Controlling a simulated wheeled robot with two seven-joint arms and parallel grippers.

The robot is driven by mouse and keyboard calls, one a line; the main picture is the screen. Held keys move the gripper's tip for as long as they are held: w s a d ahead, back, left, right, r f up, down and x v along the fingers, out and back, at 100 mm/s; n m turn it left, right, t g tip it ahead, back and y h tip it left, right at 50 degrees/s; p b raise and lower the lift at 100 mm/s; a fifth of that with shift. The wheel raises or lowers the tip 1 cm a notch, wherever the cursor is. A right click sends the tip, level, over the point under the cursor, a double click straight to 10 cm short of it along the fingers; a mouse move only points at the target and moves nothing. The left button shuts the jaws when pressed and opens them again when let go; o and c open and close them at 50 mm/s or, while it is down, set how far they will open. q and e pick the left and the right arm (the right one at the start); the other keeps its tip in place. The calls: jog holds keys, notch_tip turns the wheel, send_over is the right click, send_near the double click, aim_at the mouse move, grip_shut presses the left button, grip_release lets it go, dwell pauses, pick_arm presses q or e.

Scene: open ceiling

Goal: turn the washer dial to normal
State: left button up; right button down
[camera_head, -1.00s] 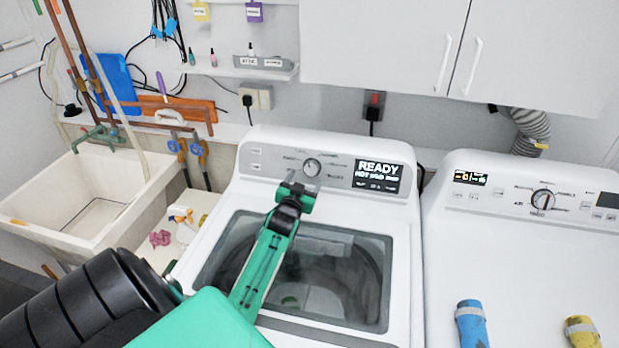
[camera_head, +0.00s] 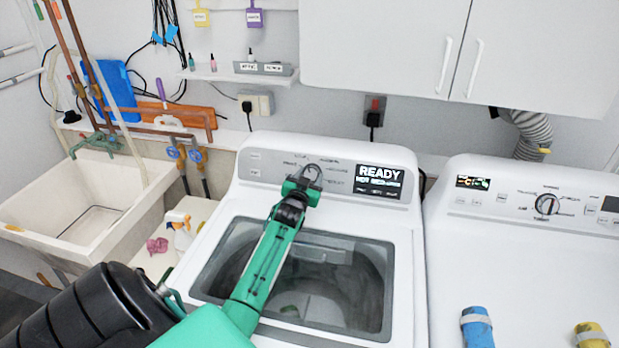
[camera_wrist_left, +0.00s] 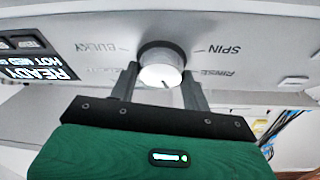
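The white washer (camera_head: 228,222) stands in the middle with its grey control panel at the back. Its round dial (camera_head: 312,172) is partly hidden by my left gripper (camera_head: 303,183) in the head view. In the left wrist view, the dial (camera_wrist_left: 160,69) sits between the two fingers of my left gripper (camera_wrist_left: 160,72), which are apart, one on each side. I cannot tell whether they touch it. A small dark mark shows on the dial's lower face there. The inverted labels SPIN and BULKY flank it. The display (camera_head: 379,181) reads READY. My right gripper is not in view.
A second white machine (camera_head: 520,245) with its own dial (camera_head: 547,204) stands at the right, with a blue item (camera_head: 477,328) and a yellow item (camera_head: 591,335) on top. A sink (camera_head: 90,200) is at the left. White cabinets (camera_head: 385,45) hang above the washer.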

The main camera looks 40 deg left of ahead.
pick_arm(q)
jog(key=shift+m, duration=0.4)
jog(key=m+h+p, duration=0.1)
jog(key=m+h, duration=0.1)
jog(key=m, duration=0.2)
jog(key=shift+a+r+m+p, duration=0.1)
jog(key=shift+m+p, duration=0.2)
jog(key=shift+m+h+p, duration=1.05)
jog(key=shift+m+h, duration=0.05)
jog(key=shift+m, duration=1.5)
jog(key=o, duration=1)
jog(key=shift+s, duration=0.1)
